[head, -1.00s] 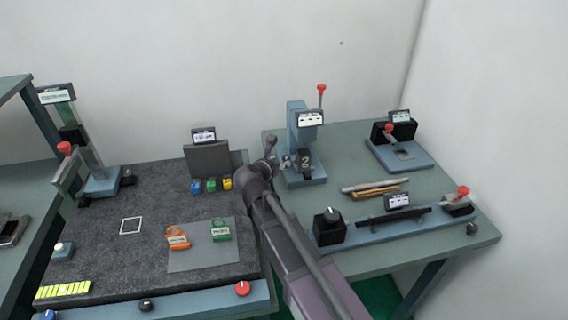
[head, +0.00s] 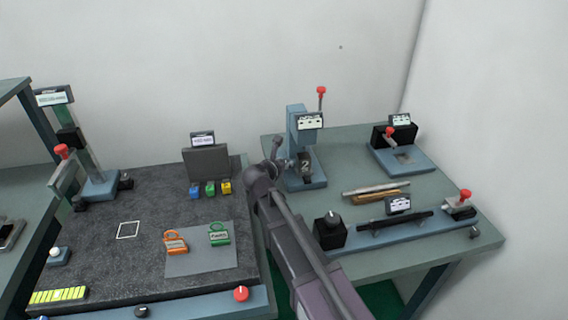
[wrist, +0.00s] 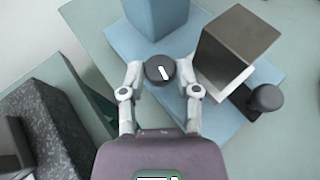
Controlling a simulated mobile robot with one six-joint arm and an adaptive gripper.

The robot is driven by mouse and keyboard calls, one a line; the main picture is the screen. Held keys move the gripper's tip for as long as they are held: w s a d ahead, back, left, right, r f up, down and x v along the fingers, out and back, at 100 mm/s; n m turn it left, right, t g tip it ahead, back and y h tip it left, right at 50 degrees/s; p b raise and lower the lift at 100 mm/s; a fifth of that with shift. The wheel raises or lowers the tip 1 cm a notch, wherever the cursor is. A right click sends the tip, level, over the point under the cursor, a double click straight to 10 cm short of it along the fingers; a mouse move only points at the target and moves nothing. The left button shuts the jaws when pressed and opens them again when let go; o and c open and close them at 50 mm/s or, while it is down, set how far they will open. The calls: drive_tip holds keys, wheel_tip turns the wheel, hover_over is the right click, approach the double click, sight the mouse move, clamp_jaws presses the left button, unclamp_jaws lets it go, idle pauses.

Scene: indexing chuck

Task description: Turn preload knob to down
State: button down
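A round black knob (wrist: 160,70) with a white pointer mark sits on a blue base plate (wrist: 118,38) in the wrist view. The mark runs slantwise, toward the lower right. My gripper (wrist: 160,68) has one finger on each side of the knob; a small gap seems to show on both sides. In the head view, my gripper is at the left side of the blue chuck station (head: 297,122), and I cannot make out the knob there. No label on the knob is readable.
A dark block (wrist: 235,50) and a second black knob (wrist: 267,97) stand right of my gripper in the wrist view. The dark grey mat (wrist: 55,125) is at left. In the head view, a bar fixture (head: 395,221) and loose rods (head: 376,190) lie to the right.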

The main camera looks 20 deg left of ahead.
drive_tip(key=shift+a+m+h, duration=0.15)
drive_tip(key=shift+m+h, duration=0.15)
drive_tip(key=shift+h, duration=0.1)
drive_tip(key=m+h, duration=0.1)
drive_tip(key=m+g+h, duration=0.1)
drive_tip(key=m+h, duration=0.1)
drive_tip(key=h, duration=0.1)
drive_tip(key=shift+w+a+m+g, duration=0.2)
drive_tip(key=shift+a+m+g, duration=0.1)
drive_tip(key=shift+m, duration=0.1)
drive_tip(key=shift+m+g+h, duration=1.2)
drive_tip(key=shift+m+h, duration=0.3)
drive_tip(key=shift+m, duration=0.1)
drive_tip(key=c, duration=0.6)
unclamp_jaws()
drive_tip(key=shift+s+d+n+t, duration=0.1)
drive_tip(key=shift+s+n+t, duration=0.05)
drive_tip(key=shift+n+t, duration=0.2)
